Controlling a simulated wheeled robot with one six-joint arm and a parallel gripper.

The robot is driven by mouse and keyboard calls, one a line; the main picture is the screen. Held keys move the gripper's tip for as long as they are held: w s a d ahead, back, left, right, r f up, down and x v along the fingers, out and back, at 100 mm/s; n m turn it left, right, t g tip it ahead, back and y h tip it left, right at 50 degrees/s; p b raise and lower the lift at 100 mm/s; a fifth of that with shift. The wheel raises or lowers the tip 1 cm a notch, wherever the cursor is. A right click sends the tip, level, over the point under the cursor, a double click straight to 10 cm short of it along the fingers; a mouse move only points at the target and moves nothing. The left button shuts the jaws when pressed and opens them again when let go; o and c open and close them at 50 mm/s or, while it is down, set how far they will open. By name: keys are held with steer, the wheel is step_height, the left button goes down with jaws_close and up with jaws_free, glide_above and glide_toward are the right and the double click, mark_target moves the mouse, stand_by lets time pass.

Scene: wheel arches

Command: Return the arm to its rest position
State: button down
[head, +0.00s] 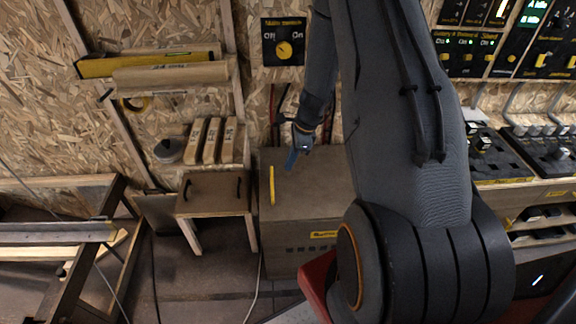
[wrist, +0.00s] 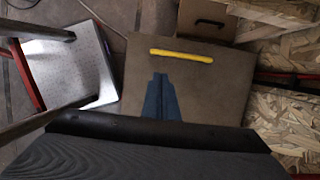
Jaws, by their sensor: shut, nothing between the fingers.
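My arm crosses the head view from the lower right up and over to the left, and its forearm hangs down in front of the chipboard wall. My gripper (head: 291,160) points down over the top of a brown cabinet with a yellow handle (head: 271,186). Its blue fingers are together with nothing between them. In the wrist view the blue fingers (wrist: 160,80) lie side by side, and the yellow handle (wrist: 181,56) is just beyond their tips in the picture. I cannot tell the gap between the fingers and the cabinet.
The brown cabinet (head: 310,200) stands against the wall, with a small wooden stool (head: 214,192) to its left. A black panel with a yellow knob (head: 284,42) hangs behind the forearm. Consoles (head: 500,160) stand on the right. A metal-topped frame (head: 50,233) is at far left.

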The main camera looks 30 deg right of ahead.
steer(key=p+v, duration=0.3)
steer(key=v, duration=0.3)
steer(key=shift+p, duration=0.3)
steer(key=shift+r, duration=0.1)
steer(key=s+a+r+n+h+b, duration=0.2)
steer(key=s+a+r+n+b, duration=0.2)
steer(key=s+a+r+n, duration=0.55)
steer(key=s+a+r+n+b, duration=0.1)
steer(key=s+a+r+n, duration=0.1)
steer(key=n, duration=0.4)
steer(key=s+a+r+n+h+b, duration=0.1)
steer(key=s+a+r+n, duration=0.2)
steer(key=s+n, duration=0.3)
steer(key=shift+s+a+r+n, duration=0.2)
steer(key=shift+a+r+n, duration=0.15)
steer(key=shift+a+n, duration=0.4)
